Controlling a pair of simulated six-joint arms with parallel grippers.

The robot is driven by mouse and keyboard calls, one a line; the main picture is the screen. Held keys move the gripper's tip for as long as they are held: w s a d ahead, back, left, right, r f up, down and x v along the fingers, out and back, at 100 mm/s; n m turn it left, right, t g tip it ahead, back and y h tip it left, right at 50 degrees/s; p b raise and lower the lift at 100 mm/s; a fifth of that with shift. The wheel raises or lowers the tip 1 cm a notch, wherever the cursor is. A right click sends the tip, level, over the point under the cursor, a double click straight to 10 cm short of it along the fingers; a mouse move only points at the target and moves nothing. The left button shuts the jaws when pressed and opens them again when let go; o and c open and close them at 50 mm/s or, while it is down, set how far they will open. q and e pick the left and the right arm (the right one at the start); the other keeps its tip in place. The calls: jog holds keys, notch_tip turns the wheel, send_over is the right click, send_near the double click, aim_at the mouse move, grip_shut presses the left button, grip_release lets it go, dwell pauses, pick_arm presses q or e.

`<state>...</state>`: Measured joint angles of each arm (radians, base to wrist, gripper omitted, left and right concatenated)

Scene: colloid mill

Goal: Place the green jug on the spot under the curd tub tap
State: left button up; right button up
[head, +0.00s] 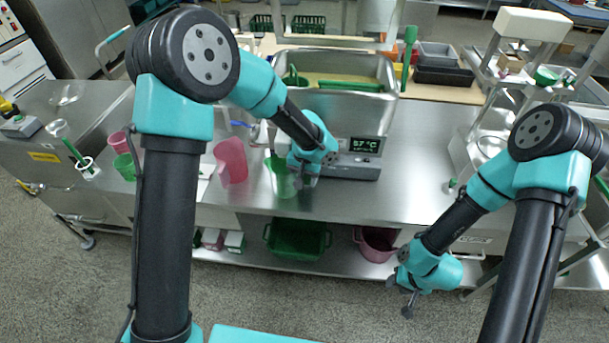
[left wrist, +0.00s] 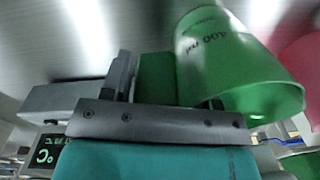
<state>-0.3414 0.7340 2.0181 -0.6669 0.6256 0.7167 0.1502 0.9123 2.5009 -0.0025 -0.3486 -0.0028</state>
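The green jug (head: 280,180) is on the steel counter's front part in the head view, just left of my left gripper (head: 300,181). In the left wrist view the jug (left wrist: 235,62) fills the upper right, with dark markings on its wall. Its green handle (left wrist: 156,78) lies beside one finger of my left gripper. The other finger is mostly hidden by the jug, so I cannot tell whether they press on it. The steel curd tub (head: 340,105) stands behind; its tap and the spot are not clearly visible past my arm. My right gripper (head: 402,294) is open and empty, before the counter.
A pink jug (head: 231,160) stands left of the green jug. A grey unit with a 57 °C display (head: 364,145) is right of my left gripper. Smaller pink (head: 119,142) and green (head: 125,166) vessels stand further left. The counter right of the display is clear.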

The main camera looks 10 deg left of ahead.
pick_arm(q)
jog(key=o, duration=0.4)
jog(key=shift+r, duration=0.1)
notch_tip(320, 180, up, 12)
jog(key=shift+d, duration=0.25)
dwell(0.3)
jog(key=shift+s, duration=0.1)
dwell(0.3)
